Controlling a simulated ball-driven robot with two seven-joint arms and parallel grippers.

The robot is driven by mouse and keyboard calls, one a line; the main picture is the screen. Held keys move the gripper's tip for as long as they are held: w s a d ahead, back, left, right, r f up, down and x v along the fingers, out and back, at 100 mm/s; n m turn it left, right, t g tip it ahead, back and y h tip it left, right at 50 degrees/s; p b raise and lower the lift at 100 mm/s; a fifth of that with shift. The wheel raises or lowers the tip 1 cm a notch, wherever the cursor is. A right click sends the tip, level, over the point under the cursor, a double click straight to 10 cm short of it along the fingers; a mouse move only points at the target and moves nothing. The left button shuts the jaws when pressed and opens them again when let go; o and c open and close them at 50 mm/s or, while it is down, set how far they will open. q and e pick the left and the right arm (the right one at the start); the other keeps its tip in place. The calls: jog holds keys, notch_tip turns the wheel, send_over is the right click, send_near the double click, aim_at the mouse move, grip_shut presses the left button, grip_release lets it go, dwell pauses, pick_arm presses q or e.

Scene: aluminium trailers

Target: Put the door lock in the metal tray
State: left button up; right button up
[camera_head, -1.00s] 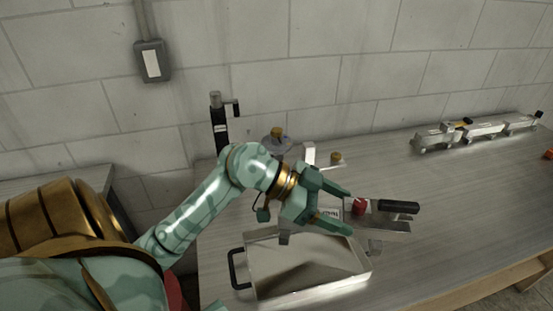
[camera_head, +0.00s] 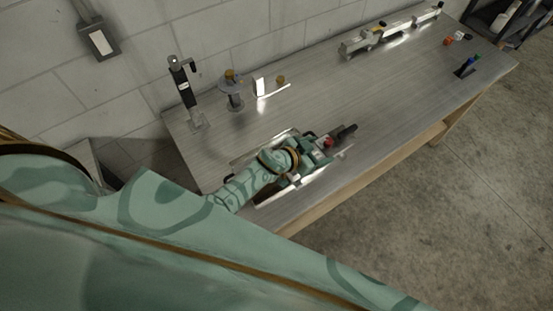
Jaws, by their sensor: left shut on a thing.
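My left gripper (camera_head: 316,153) is shut on the door lock, a piece with a black handle (camera_head: 345,132) and a red part, which sticks out beyond the fingers. The metal tray (camera_head: 268,199) lies near the front edge of the table. My left forearm and gripper cover most of it; a strip of its front wall and part of its rim show. The gripper and lock are over or close to the tray's right part. I cannot tell whether the lock touches the tray. My right gripper is not in view.
A black jack-like post (camera_head: 184,85) and a round metal piece with a tan top (camera_head: 231,90) stand at the back left. A long metal coupling (camera_head: 385,33) lies along the back. Small coloured parts (camera_head: 457,38) lie far right. The middle of the table is clear.

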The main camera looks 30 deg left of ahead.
pick_arm(q)
jog(key=a+f+b, duration=1.3)
jog(key=b, duration=0.6)
jog(key=shift+s+a+b, duration=0.15)
jog(key=shift+b, duration=0.2)
jog(key=shift+r, duration=0.15)
jog(key=shift+f, duration=0.2)
jog(key=o, duration=1.5)
